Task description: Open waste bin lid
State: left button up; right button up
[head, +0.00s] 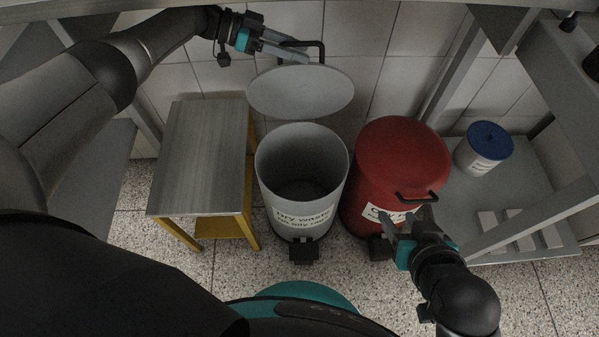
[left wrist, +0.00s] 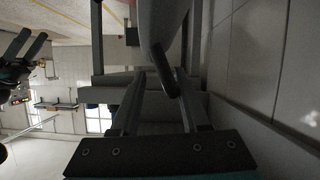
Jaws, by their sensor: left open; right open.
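The grey waste bin (head: 300,220), labelled "Dry waste", stands open on the floor. Its round lid (head: 300,92) is tilted up behind the rim, and its dark handle (head: 322,46) is at the top. My left gripper (head: 305,55) is open at this handle. In the left wrist view, the handle (left wrist: 163,72) shows between the open fingers (left wrist: 160,90); contact cannot be told. The red bin (head: 390,160) has its lid down and a dark front handle (head: 416,197). My right gripper (head: 408,216) is open just in front of that handle.
A small grey-topped table (head: 200,155) with yellow legs stands left of the grey bin. A white tub with a blue lid (head: 489,140) is on a low shelf at the right. The tiled wall is close behind the bins. Speckled floor is free in front.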

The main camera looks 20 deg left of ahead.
pick_arm(q)
jog(key=s+d+f+m+t+p, duration=0.1)
jog(key=s+d+f+m+t, duration=0.1)
jog(key=s+f, duration=0.7)
jog(key=s+d+f+m+t+p, duration=0.2)
jog(key=s+d+f+m, duration=0.2)
jog(key=s+f, duration=0.5)
jog(key=shift+s+d+f+y+p, duration=0.15)
jog(key=shift+s+d+y+p, duration=0.25)
jog(key=shift+s, duration=1.25)
jog(key=p+v, duration=0.3)
jog(key=v, duration=1.4)
jog(key=shift+s+f, duration=0.15)
jog(key=shift+s, duration=0.3)
